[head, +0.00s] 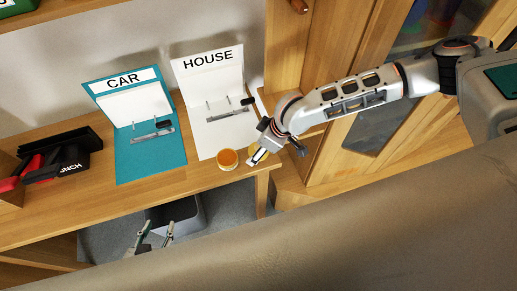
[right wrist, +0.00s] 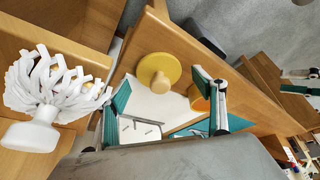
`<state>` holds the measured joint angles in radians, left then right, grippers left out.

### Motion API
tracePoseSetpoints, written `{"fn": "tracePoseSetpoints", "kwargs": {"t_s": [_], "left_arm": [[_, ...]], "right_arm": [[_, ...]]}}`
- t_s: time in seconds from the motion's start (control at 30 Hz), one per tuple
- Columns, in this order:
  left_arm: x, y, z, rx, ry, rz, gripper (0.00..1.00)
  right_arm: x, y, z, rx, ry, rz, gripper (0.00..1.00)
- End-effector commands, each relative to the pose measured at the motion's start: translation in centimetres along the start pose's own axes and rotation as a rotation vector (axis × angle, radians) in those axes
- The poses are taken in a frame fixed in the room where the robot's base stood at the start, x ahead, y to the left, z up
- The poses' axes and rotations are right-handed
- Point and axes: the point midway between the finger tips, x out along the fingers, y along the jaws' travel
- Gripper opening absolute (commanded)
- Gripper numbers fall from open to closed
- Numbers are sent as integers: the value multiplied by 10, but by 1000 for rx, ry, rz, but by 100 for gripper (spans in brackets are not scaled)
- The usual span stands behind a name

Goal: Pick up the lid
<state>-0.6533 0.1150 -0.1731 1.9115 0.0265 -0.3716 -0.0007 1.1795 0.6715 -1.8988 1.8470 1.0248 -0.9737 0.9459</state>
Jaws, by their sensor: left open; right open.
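The yellow lid (right wrist: 159,72) is a round disc with a pale knob, seen in the right wrist view near the table's edge. In the head view my right gripper mostly hides it. My right gripper (head: 260,156) is open above the lid; in the right wrist view its fingers (right wrist: 162,80) show on either side of the lid, and I cannot tell whether they touch it. A round yellow container with an orange inside (head: 228,159) stands just left of the lid in the head view. My left gripper (head: 151,236) is open and empty, low in front of the table.
A white HOUSE binder (head: 222,133) and a teal CAR binder (head: 136,165) lie open on the wooden table (head: 72,205). A black punch (head: 70,165) is at the left. A wooden cabinet (head: 288,50) stands right. A white many-pronged object (right wrist: 45,85) shows in the wrist view.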

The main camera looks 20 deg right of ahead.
Motion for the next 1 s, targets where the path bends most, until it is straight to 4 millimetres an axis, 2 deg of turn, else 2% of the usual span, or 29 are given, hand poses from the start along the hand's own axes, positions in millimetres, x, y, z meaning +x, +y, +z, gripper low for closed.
{"fn": "tracePoseSetpoints", "kwargs": {"t_s": [0.23, 0.27, 0.37, 0.4, 0.77, 1.0], "left_arm": [[0, -3, 2, 9, -3, 0, 40], [0, -3, 3, 10, -4, 0, 40], [0, -4, 3, 13, -4, 0, 40], [-1, -4, 3, 13, -5, -1, 40], [0, -3, 3, 8, -4, -1, 40], [1, 0, 2, -3, -3, -1, 40]], "right_arm": [[2, 0, 0, 0, 1, 0, 69], [2, 0, 0, 0, 1, 0, 64], [2, 0, 0, 0, 1, 0, 38], [2, 0, 0, 0, 1, 0, 35], [1, 0, -1, 0, 1, 0, 35], [-15, 2, -8, 0, 4, 1, 35]]}}
